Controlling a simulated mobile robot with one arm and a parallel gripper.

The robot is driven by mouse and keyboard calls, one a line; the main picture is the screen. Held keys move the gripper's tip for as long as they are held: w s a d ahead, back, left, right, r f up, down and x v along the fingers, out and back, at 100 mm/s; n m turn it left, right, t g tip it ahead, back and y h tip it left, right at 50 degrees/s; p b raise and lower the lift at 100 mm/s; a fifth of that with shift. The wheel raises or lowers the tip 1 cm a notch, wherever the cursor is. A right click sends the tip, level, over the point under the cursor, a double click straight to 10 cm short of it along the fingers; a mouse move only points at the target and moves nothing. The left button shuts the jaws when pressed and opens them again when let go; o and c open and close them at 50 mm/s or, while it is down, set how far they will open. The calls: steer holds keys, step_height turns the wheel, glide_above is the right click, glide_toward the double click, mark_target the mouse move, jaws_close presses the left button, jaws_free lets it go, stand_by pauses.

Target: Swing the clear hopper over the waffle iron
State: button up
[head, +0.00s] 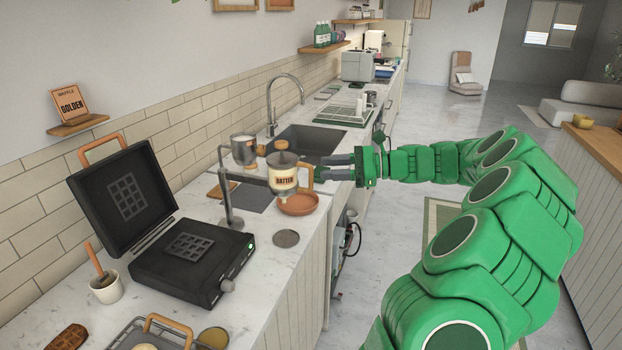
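The hopper (283,180), a pale cream-coloured vessel labelled BATTER with a brown knob and a tan side handle, is beside a grey stand (228,185) and above a terracotta dish (298,205). The waffle iron (192,262) is black, with its lid (125,198) raised, to the left of the stand. My gripper (320,167) is at the right of the hopper, its two grey fingers apart and pointing left at the handle (307,176). There is a visible gap between the fingers. I cannot tell whether they touch the handle.
A metal pitcher (244,150) stands behind the hopper, near the sink (306,140) and tap. A round grey disc (286,239) lies on the counter right of the iron. A cup with a brush (106,287) and a tray (150,335) are in front. The floor right of the counter is open.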

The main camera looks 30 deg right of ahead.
mark_target(311, 186)
steer(key=w+d+f+m+t, duration=0.1)
steer(key=d+f+m, duration=0.2)
steer(key=f+m, duration=0.2)
steer(key=shift+m+y, duration=0.3)
steer(key=shift+y, duration=0.1)
steer(key=shift+w+x, duration=0.25)
steer(key=shift+x, duration=3.65)
steer(key=shift+d, duration=0.15)
steer(key=shift+c, duration=0.3)
jaws_close()
